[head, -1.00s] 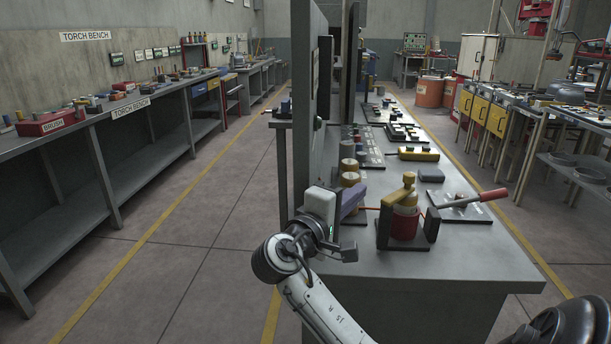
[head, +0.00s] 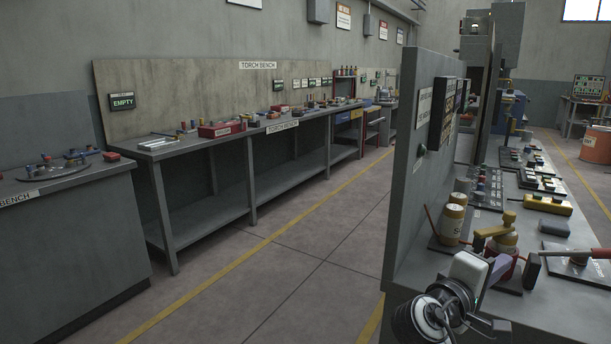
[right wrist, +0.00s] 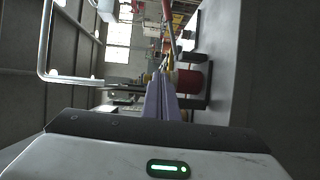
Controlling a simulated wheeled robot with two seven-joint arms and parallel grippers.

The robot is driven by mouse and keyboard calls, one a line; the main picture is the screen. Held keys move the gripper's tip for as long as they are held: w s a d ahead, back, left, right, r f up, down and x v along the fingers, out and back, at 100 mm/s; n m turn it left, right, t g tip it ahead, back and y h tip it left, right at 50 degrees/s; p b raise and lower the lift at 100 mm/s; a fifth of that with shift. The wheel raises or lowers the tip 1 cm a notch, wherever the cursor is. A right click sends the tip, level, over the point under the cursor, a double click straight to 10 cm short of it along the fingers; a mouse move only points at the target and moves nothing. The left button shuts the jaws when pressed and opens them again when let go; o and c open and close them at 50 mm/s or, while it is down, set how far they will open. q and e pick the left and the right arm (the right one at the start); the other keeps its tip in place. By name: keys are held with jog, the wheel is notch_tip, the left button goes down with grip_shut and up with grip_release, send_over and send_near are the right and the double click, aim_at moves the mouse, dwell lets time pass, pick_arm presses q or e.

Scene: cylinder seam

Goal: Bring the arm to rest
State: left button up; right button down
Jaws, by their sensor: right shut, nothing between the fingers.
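My right gripper (head: 500,266) shows low on the right in the head view, with its white body and purple fingers. Its fingers are shut with nothing between them; the right wrist view shows them pressed together (right wrist: 161,84). It is in front of the grey workbench's near end and overlaps a fixture with a red cylinder (head: 505,243) and a yellow top. I cannot tell the gap between them. The red cylinder (right wrist: 188,82) also shows just beside the fingers in the right wrist view. My left gripper is not in view.
The grey workbench (head: 420,270) carries an upright panel (head: 407,165), yellow-topped cans (head: 452,222) and a yellow block (head: 548,205). A long torch bench (head: 230,142) runs along the left wall. The floor aisle (head: 300,262) between them is clear.

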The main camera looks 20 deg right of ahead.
jog(key=w+a+f+n+t+y, duration=0.2)
jog(key=w+a+f+y, duration=0.1)
jog(key=f, duration=0.4)
jog(key=w+a+f+n+t+y, duration=0.2)
jog(key=w+a+f+t, duration=0.1)
jog(key=f, duration=0.4)
jog(key=s+a+f+n+y, duration=0.1)
jog(key=a+f+y, duration=0.2)
jog(key=a+f, duration=0.3)
jog(key=s+a+f+y, duration=0.25)
jog(key=a+f, duration=0.25)
jog(key=f, duration=0.3)
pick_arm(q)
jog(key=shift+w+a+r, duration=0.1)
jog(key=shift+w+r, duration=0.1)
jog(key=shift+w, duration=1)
pick_arm(e)
jog(key=s+a+f+m+y, duration=0.2)
jog(key=s+a+f+y, duration=0.2)
jog(key=a, duration=0.5)
jog(key=s+a+f+m+y, duration=0.3)
jog(key=s+a+f+y, duration=0.2)
jog(key=s+a+f, duration=0.2)
jog(key=s+a, duration=0.2)
jog(key=s, duration=0.1)
jog(key=shift+s+f, duration=0.2)
jog(key=shift+f, duration=0.15)
